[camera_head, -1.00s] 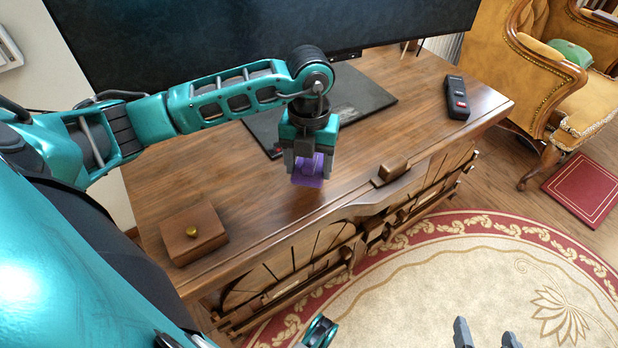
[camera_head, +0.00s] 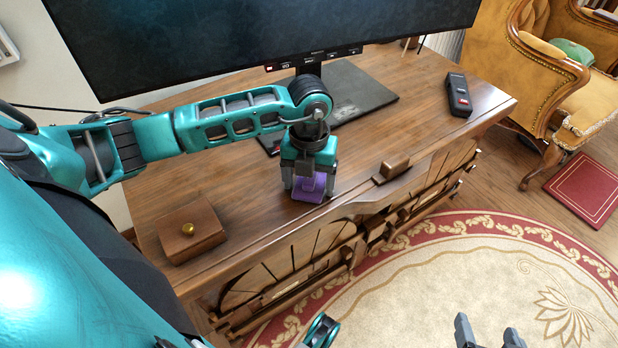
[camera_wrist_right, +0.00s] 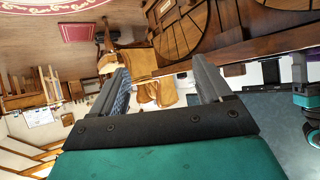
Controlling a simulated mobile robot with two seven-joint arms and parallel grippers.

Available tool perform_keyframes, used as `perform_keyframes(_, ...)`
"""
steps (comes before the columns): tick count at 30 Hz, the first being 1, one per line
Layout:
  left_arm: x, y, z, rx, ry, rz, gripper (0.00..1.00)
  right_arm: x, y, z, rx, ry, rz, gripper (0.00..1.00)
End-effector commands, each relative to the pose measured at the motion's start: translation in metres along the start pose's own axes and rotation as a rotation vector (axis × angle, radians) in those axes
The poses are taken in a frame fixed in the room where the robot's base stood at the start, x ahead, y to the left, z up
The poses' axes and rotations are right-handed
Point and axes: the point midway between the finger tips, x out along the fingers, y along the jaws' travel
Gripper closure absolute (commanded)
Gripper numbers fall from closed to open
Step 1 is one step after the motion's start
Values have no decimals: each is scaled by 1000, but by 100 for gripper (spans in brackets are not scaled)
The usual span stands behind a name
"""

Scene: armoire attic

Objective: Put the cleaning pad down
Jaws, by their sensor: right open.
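The purple cleaning pad (camera_head: 309,190) is at the desk (camera_head: 255,190), near its front edge. My left gripper (camera_head: 309,183) points down over it, shut on it with the fingers on either side. The pad's underside is hidden, so I cannot tell for sure whether it touches the wood. My right gripper (camera_head: 489,336) is open and empty, low in the head view above the rug. Its two fingers also show apart in the right wrist view (camera_wrist_right: 160,85).
A wooden box (camera_head: 190,232) with a brass knob stands left on the desk. A small wooden block (camera_head: 394,168) is at the front edge. A dark remote-like device (camera_head: 459,95) lies at the right. A large screen (camera_head: 270,35) stands behind. Desk space between box and pad is clear.

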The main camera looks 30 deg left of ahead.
Motion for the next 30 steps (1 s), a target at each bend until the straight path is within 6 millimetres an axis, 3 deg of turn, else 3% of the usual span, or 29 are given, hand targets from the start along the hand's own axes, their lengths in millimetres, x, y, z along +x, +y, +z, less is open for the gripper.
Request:
perform_keyframes(3,0,0,0,0,0,0,10,0,0,0,0,0,0,22)
perform_keyframes(13,-9,0,0,0,-2,0,10,-1,0,-1,-2,-4,1,22)
perform_keyframes(24,-84,0,1,0,-5,0,10,-11,6,-14,-10,8,16,22)
perform_keyframes(30,-114,0,0,0,-2,-2,10,-14,8,-10,-16,-6,21,22)
